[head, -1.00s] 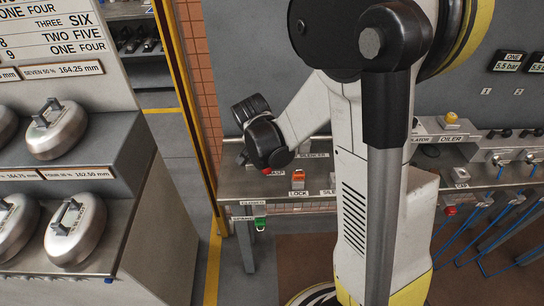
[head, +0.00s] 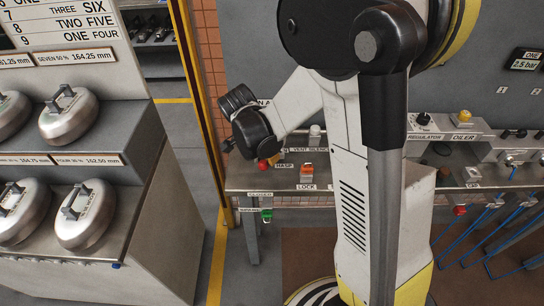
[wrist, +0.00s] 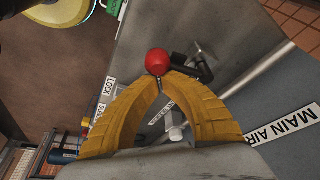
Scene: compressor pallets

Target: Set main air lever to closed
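The main air lever has a red ball knob (wrist: 158,61), which stands at my gripper's fingertips in the wrist view. My gripper (wrist: 160,77) has two yellow ribbed fingers that curve in to nearly meet just below the ball, and they look shut on the lever there. The MAIN AIR label (wrist: 284,125) lies to the right of the fingers. In the head view, my black wrist (head: 252,128) hangs over the bench's left end and hides the fingers. A red ball shows just below it (head: 263,164).
A bench (head: 245,182) carries an orange-red part (head: 307,171) behind the LOCK label and a green part (head: 266,215) at its front edge. A display (head: 525,60) reads 2.5 bar. A stepped stand (head: 150,215) with silver weights is at left, with floor between.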

